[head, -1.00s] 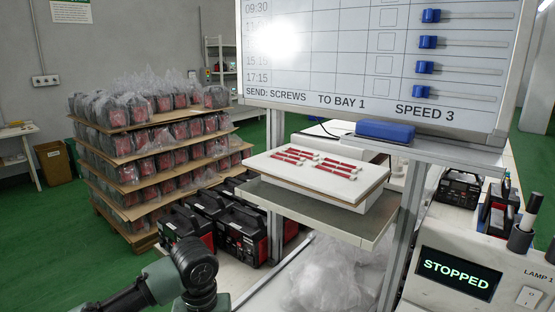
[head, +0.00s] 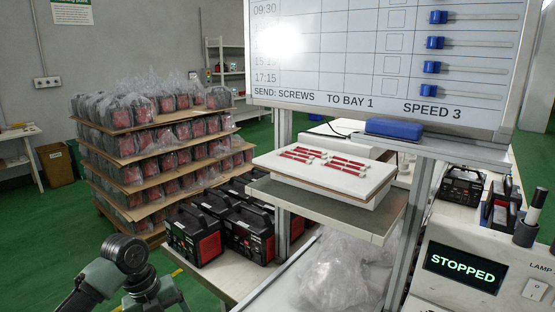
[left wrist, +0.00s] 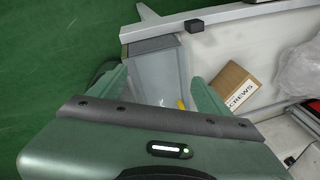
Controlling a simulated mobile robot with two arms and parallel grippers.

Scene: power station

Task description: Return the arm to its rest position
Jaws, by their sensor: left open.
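My left gripper (left wrist: 160,95) shows in the left wrist view, its two green fingers spread wide with nothing held between them. Below and beyond the fingers is a grey bin (left wrist: 158,72) with a small yellow thing near its lower right. In the head view, links of my left arm (head: 128,254) are bent at the lower left, and the gripper itself is out of that picture. My right gripper is in neither view.
A cardboard box marked SCREWS (left wrist: 234,88) lies right of the gripper. Black-and-red units (head: 192,234) stand on the bench near my arm. A shelf (head: 330,211) carries a white board with red-and-white sticks. A control box (head: 465,267) reads STOPPED.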

